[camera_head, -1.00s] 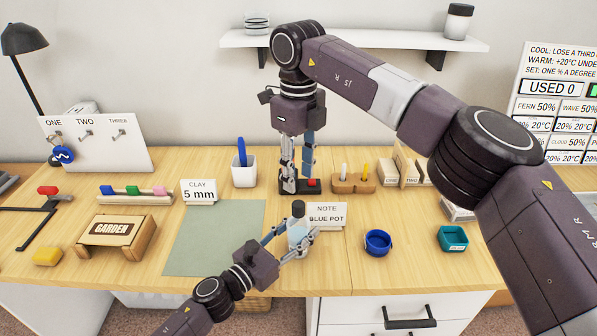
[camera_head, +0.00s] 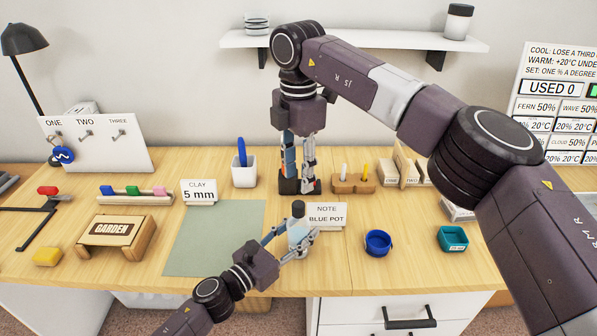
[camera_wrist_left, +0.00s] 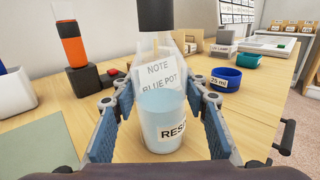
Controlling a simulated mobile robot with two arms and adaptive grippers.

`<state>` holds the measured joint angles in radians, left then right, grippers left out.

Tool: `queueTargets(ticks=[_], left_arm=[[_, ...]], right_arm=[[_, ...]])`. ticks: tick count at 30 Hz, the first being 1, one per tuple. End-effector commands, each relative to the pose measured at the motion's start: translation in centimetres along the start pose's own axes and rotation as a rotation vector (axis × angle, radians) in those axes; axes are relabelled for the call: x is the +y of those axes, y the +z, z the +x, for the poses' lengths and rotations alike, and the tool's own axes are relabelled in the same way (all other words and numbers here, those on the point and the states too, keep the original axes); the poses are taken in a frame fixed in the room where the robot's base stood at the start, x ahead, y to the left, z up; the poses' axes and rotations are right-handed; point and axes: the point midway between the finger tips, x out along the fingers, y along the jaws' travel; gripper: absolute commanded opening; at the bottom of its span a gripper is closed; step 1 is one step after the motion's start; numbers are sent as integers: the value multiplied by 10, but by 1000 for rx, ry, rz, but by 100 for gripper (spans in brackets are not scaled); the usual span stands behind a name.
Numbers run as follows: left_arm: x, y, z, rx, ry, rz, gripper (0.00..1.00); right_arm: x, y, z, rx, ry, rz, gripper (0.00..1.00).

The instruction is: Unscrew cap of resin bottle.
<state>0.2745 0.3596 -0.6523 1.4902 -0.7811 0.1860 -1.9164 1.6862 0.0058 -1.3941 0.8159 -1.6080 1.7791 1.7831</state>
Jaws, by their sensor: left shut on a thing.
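The resin bottle (camera_head: 298,235) stands upright near the front of the desk, a clear pale-blue bottle with its black cap (camera_head: 298,208) on top. My left gripper (camera_head: 297,248) is shut on the bottle's body. In the left wrist view the bottle (camera_wrist_left: 160,125) sits between the blue finger pads, its label partly hidden. The cap (camera_wrist_left: 153,14) shows at the top edge there. My right gripper (camera_head: 299,183) points down at a black block behind the bottle, away from the cap. Its fingers stand apart, but whether they hold anything is unclear.
A "NOTE BLUE POT" card (camera_head: 327,215) stands just behind the bottle. A blue pot (camera_head: 378,243) and a teal container (camera_head: 453,239) are to the right. A green mat (camera_head: 215,238) lies left. An upright orange and black item (camera_wrist_left: 72,45) shows near the black block (camera_wrist_left: 84,78).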

Motion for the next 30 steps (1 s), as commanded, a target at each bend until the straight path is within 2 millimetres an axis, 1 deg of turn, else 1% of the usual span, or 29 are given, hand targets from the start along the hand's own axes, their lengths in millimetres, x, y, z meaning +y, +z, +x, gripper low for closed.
queueTargets(ticks=[3, 6, 9, 12, 16, 19, 27, 30], left_arm=[[0, 0, 0, -1, 0, 0, 0], [0, 0, 0, -1, 0, 0, 0], [0, 0, 0, -1, 0, 0, 0], [0, 0, 0, -1, 0, 0, 0], [0, 0, 0, -1, 0, 0, 0], [0, 0, 0, -1, 0, 0, 0], [0, 1, 0, -1, 0, 0, 0], [0, 1, 0, -1, 0, 0, 0]], right_arm=[[0, 0, 0, 0, 0, 206, 36], [0, 0, 0, 0, 0, 359, 36], [0, 0, 0, 0, 0, 476, 36], [0, 0, 0, 0, 0, 554, 36], [0, 0, 3, 0, -1, 600, 36], [0, 0, 13, 0, -2, 607, 36], [-1, 0, 55, 1, -3, 605, 36], [0, 0, 67, 0, -1, 606, 36]])
